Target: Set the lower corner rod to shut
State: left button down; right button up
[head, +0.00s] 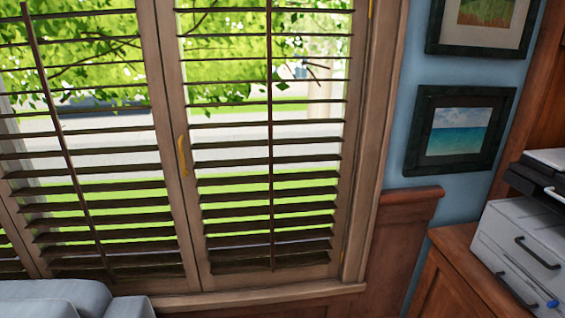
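Wooden window shutters with dark slats fill the left and middle of the head view. A thin dark upright rod (270,140) runs down the middle of the right shutter panel. A second rod (61,133) runs down the left panel and looks slanted. The slats (300,207) on both panels are tilted open, with the garden showing through the gaps. I cannot tell from this view which rod is the lower corner one. A yellow handle (182,157) sits on the frame between the panels. Neither of my grippers is in view.
A grey cushioned seat (60,296) is at the bottom left, below the window. A white printer (520,245) stands on a wooden cabinet (445,270) at the right. Two framed pictures hang on the blue wall, the lower one (460,131) showing a sea.

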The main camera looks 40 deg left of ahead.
aim_at(268, 8)
jog(key=i+j+u, duration=0.2)
jog(key=i+u, duration=0.55)
jog(key=u, duration=1)
